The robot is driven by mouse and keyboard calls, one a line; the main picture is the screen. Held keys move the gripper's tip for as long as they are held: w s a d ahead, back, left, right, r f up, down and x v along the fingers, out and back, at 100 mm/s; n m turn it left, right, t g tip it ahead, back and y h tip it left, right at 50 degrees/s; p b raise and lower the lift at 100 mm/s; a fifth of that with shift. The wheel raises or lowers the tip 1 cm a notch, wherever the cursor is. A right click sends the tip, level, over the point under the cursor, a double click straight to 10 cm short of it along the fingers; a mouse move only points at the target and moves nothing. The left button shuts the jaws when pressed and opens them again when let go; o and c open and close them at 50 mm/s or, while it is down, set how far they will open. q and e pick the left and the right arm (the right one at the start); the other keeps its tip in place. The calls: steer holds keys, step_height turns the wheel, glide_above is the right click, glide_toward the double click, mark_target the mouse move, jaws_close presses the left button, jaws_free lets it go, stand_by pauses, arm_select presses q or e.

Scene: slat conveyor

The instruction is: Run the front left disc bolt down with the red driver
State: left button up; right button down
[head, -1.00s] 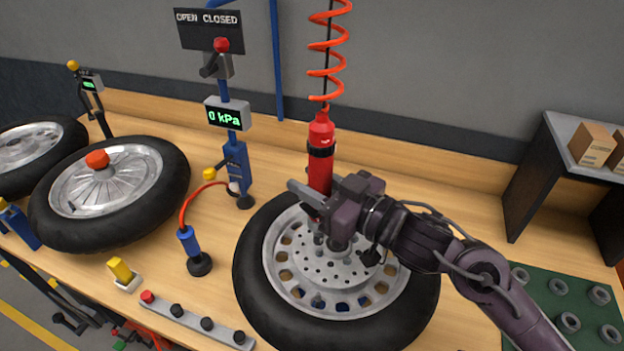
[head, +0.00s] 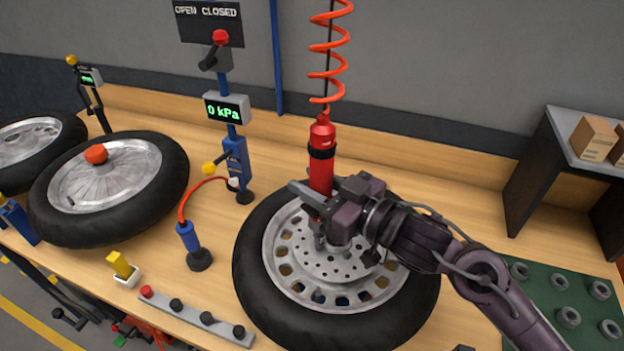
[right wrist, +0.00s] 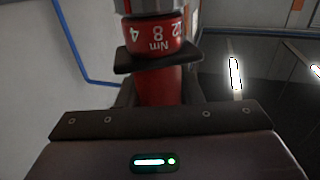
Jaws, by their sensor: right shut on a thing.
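The red driver (head: 321,165) hangs upright from an orange coiled hose over the back part of the wheel on the right. My right gripper (head: 320,200) is shut on it; in the right wrist view the red driver (right wrist: 160,85) stands between the fingers, with a torque scale marked Nm. The wheel's drilled disc (head: 335,262) lies face up inside the black tyre (head: 262,312). The driver's tip and the bolts near it are hidden behind my gripper, so I cannot tell whether it touches a bolt. My left gripper is not in view.
Two more wheels lie at the left, the nearer with an orange knob (head: 96,154). A gauge post reading 0 kPa (head: 226,110) and a blue hose fitting (head: 190,240) stand left of the disc wheel. A green mat (head: 540,300) with several rings is at right.

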mark_target(314, 159)
steer(key=shift+s+f+b, duration=0.1)
steer(key=shift+f+b, duration=0.4)
steer(key=shift+f, duration=0.5)
stand_by(1.4)
stand_by(0.4)
steer(key=shift+r+p, duration=0.8)
steer(key=shift+p, duration=0.55)
stand_by(0.7)
step_height(314, 159, up, 6)
steer(key=p, duration=0.5)
steer(key=shift+f, duration=0.25)
